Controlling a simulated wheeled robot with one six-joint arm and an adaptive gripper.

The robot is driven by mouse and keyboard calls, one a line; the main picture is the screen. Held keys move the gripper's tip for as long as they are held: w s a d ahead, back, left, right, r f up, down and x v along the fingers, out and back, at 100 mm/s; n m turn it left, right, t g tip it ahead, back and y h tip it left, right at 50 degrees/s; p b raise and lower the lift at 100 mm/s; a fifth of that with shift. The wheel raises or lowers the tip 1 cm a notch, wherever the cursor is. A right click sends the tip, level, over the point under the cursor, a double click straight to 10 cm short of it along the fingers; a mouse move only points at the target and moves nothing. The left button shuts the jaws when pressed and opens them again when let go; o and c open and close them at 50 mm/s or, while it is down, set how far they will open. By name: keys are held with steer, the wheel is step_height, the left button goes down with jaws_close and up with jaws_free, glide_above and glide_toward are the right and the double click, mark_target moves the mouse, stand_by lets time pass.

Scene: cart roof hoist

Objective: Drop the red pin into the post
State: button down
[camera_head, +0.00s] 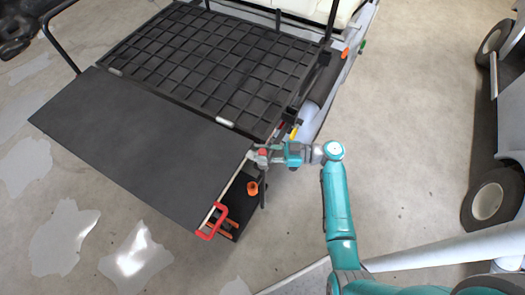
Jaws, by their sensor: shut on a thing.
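My gripper (258,157) is at the right edge of the black cart platform, reaching in from the right. It is shut on a small red piece, which I take to be the red pin (263,152); only its red top shows clearly between the fingers. A dark upright, probably the post (263,190), stands just below the gripper in the picture. The pin's lower end and the post's opening are hidden or too small to tell, so I cannot tell whether they touch.
A flat black panel (135,130) and a black grid rack (210,60) lie left of the arm. A red handle (214,220) and an orange knob (252,188) are close below the gripper. A wheeled vehicle (495,195) stands at the right. Floor between is clear.

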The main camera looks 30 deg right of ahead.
steer(key=shift+f, duration=0.6)
steer(key=c, duration=0.8)
jaws_free()
steer(key=shift+d, duration=0.1)
steer(key=v, duration=1.2)
steer(key=shift+f, duration=0.1)
